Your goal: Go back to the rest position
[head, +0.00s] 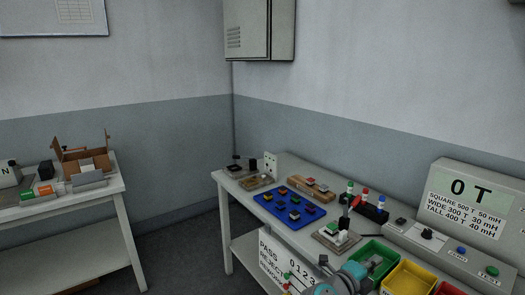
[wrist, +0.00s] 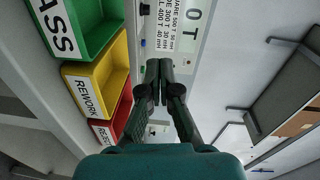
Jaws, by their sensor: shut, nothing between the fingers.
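My gripper (wrist: 159,75) shows in the wrist view with its two dark fingers together at the tips and nothing between them. It is in front of the tester, clear of the bins at the left of that view. In the head view only teal parts of my arm show at the bottom, and I cannot make out the fingertips there.
The workbench (head: 233,187) holds a blue tray (head: 270,207), a green bin (head: 362,265), a yellow bin (head: 396,288) and a tester (head: 455,240) reading "0 T". A second table (head: 118,183) stands left, with open floor (head: 180,255) between.

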